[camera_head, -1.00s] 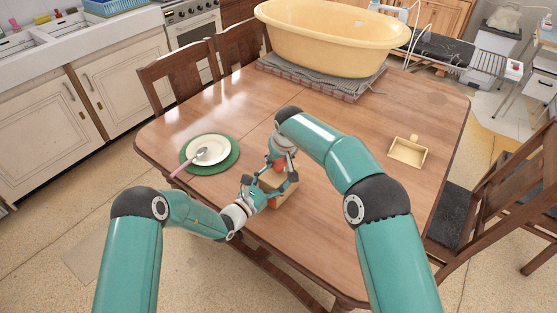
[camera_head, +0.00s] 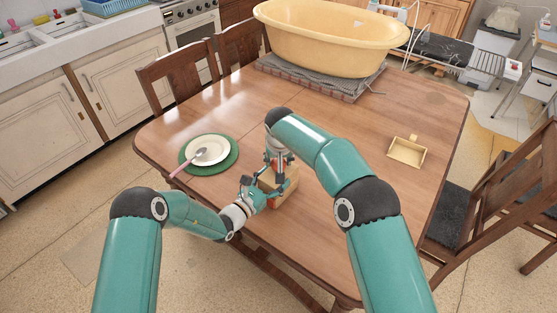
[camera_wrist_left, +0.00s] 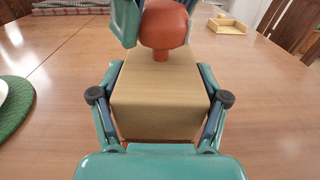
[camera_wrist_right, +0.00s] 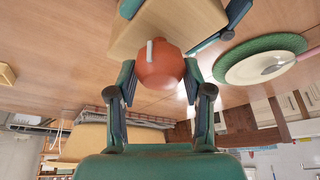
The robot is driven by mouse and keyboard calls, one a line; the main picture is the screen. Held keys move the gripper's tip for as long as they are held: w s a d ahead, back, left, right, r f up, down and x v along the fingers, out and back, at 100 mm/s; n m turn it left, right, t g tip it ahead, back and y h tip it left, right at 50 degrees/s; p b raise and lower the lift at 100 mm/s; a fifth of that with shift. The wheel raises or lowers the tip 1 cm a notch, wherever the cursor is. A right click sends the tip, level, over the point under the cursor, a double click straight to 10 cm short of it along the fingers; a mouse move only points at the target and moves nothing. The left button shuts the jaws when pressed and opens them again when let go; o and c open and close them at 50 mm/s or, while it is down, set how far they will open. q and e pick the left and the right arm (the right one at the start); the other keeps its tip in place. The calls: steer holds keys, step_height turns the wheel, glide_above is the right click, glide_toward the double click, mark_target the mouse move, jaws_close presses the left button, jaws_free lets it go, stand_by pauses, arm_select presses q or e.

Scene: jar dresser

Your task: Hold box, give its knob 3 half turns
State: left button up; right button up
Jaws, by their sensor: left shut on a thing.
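The light wooden box (camera_wrist_left: 160,95) stands on the table; it also shows in the head view (camera_head: 287,190). Its round orange-red knob (camera_wrist_left: 165,25) is on top; in the right wrist view the knob (camera_wrist_right: 158,68) shows a white mark. My left gripper (camera_wrist_left: 160,118) is shut on the box, one finger along each side. My right gripper (camera_wrist_right: 159,82) comes down from above, with a finger on either side of the knob. Whether these fingers press on the knob or stand just clear of it cannot be told.
A white plate (camera_head: 210,145) with a spoon lies on a green mat (camera_head: 228,165) left of the box. A small open tray (camera_head: 407,151) lies to the right. A yellow tub (camera_head: 330,40) stands at the back. The table between them is clear.

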steer(key=o, duration=0.3)
steer(key=v, duration=1.1)
steer(key=shift+s+r, duration=0.15)
steer(key=shift+r, duration=0.25)
